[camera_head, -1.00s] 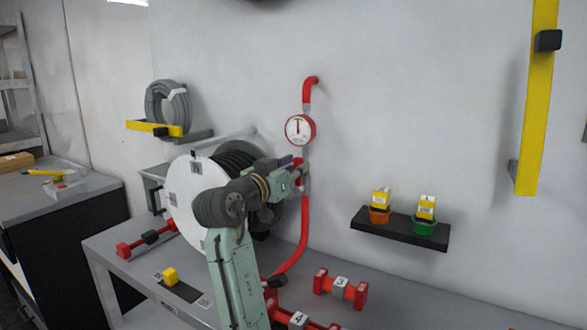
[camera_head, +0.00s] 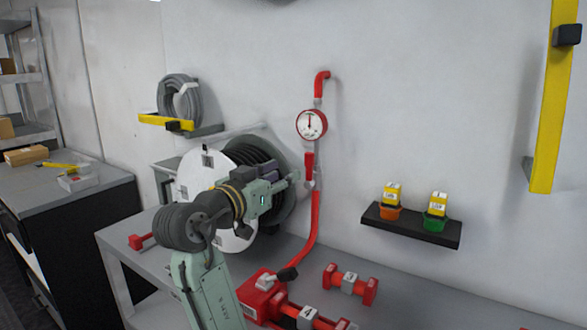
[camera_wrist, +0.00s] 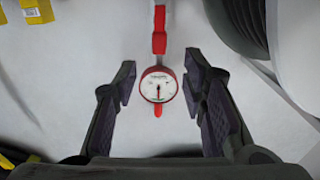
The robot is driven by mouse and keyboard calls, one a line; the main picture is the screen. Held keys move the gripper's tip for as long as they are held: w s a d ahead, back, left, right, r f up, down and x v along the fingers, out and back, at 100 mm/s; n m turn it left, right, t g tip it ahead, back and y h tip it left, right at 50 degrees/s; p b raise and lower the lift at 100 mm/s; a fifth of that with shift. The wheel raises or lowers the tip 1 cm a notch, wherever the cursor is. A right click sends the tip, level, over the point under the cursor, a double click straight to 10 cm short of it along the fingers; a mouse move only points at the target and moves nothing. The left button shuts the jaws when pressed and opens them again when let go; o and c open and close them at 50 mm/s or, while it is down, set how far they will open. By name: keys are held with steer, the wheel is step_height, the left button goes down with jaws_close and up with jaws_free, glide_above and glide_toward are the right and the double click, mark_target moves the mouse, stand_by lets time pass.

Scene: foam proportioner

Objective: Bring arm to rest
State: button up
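My gripper (camera_head: 292,181) is raised in front of the wall, just left of the red pipe (camera_head: 316,220) in the head view. In the wrist view its two fingers (camera_wrist: 160,82) are spread wide with nothing between them. The round pressure gauge (camera_head: 311,124) shows beyond the fingers in the wrist view (camera_wrist: 158,86). A red valve handle (camera_head: 309,163) hangs on the pipe below the gauge, apart from the fingers as far as I can tell. My arm is bent at the elbow over the bench.
A hose reel (camera_head: 205,170) stands close behind my arm on the left. The grey bench (camera_head: 390,290) holds a red unit (camera_head: 262,292) and a red numbered fitting (camera_head: 350,284). A black shelf (camera_head: 412,226) with two coloured containers is at right. The air right of the pipe is clear.

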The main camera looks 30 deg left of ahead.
steer(key=shift+s, duration=1.1)
